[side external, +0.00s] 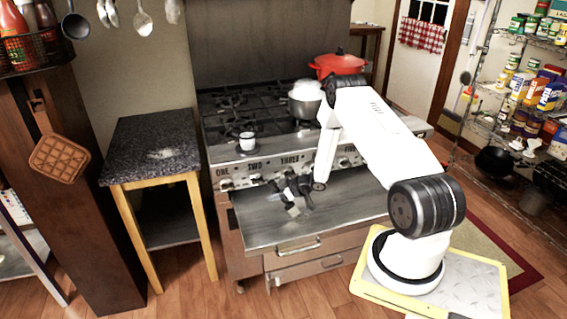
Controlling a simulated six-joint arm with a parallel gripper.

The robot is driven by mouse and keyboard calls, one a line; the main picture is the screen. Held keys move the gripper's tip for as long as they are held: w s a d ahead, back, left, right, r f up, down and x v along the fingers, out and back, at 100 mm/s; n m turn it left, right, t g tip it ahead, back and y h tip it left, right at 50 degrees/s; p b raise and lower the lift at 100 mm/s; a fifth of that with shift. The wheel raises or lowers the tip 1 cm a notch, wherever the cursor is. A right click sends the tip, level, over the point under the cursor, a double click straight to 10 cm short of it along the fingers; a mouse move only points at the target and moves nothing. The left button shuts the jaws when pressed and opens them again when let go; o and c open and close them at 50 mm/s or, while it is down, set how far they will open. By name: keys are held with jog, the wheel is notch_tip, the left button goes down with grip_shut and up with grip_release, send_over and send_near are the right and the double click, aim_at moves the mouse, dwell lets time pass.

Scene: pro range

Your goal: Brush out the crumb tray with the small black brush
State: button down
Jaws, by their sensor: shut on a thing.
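The crumb tray (345,205) is a wide, flat metal tray pulled out from under the stove's knob panel. My gripper (291,198) is over the middle of the tray, below the knobs. It is shut on the small black brush (293,210), whose pale end points down towards the tray. Black gripper and black brush blend together, so the exact grip is hard to make out. I cannot tell whether the brush touches the tray. Any crumbs on the tray are too small to see.
The stove's knob panel (235,181) is just behind my gripper. A steel pot (305,103) and a red pot (338,64) stand on the stove. A small cup (247,141) stands on its front ledge. A stone-topped side table (125,150) is at left. The tray's left part looks clear.

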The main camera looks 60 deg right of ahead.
jog(key=shift+s+d+f, duration=0.1)
jog(key=shift+s+d, duration=0.25)
jog(key=shift+d, duration=0.4)
jog(key=shift+s+d+f, duration=0.15)
jog(key=shift+s+d, duration=0.2)
jog(key=shift+d, duration=0.45)
jog(key=shift+s+d+f, duration=0.1)
jog(key=shift+s+d, duration=0.25)
jog(key=shift+d, duration=0.4)
jog(key=shift+w+a+r, duration=0.2)
jog(key=shift+w+a, duration=0.35)
jog(key=shift+a, duration=0.75)
jog(key=shift+w+a+r, duration=0.2)
jog(key=shift+w+a, duration=0.4)
jog(key=shift+a, duration=0.7)
jog(key=shift+w+a+r, duration=0.2)
jog(key=shift+w+a, duration=0.35)
jog(key=shift+a, duration=0.75)
jog(key=shift+f, duration=0.5)
jog(key=shift+s+d, duration=1.4)
jog(key=shift+s+d, duration=1.45)
